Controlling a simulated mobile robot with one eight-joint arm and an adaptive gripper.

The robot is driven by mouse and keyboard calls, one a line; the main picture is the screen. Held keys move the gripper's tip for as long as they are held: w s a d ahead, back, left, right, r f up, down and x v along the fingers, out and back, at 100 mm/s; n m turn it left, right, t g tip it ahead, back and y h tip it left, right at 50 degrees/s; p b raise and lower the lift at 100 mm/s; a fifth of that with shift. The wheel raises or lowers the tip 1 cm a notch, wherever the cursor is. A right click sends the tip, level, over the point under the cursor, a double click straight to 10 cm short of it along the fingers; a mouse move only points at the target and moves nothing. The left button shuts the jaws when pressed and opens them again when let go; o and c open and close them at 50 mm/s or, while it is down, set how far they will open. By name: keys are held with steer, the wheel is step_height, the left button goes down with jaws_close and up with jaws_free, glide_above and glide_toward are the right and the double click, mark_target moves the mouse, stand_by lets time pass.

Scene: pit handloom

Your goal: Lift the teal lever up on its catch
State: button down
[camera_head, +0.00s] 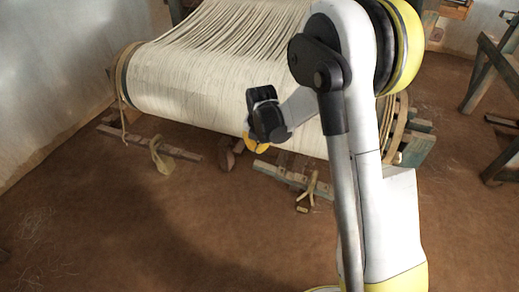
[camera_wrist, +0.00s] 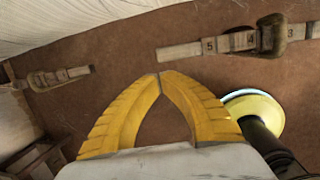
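No lever that I can clearly tell as the teal lever shows in either view. A teal-green block (camera_head: 416,149) shows at the right end of the loom's roller in the head view, partly behind my arm; I cannot tell whether it is the lever or part of the frame. My gripper (camera_head: 256,146) is in front of the lower edge of the pale warp roll (camera_head: 210,92). In the wrist view my gripper's yellow fingers (camera_wrist: 158,76) meet at the tips, with nothing between them.
A numbered wooden bar (camera_wrist: 190,50) and a second bar (camera_wrist: 78,72) lie low over the brown floor, with bindings on them. In the head view a bar (camera_head: 182,153) shows left of my gripper. Wooden frames (camera_head: 489,75) stand at right. The front floor is clear.

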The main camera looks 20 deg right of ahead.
mark_target(254, 165)
steer(key=b+x, duration=0.4)
steer(key=x, duration=0.7)
steer(key=shift+f+b, duration=0.15)
steer(key=shift+b, duration=0.25)
steer(key=shift+b+x, duration=0.55)
steer(key=shift+x, duration=0.35)
steer(key=shift+s+a, duration=0.1)
steer(key=shift+a, duration=0.05)
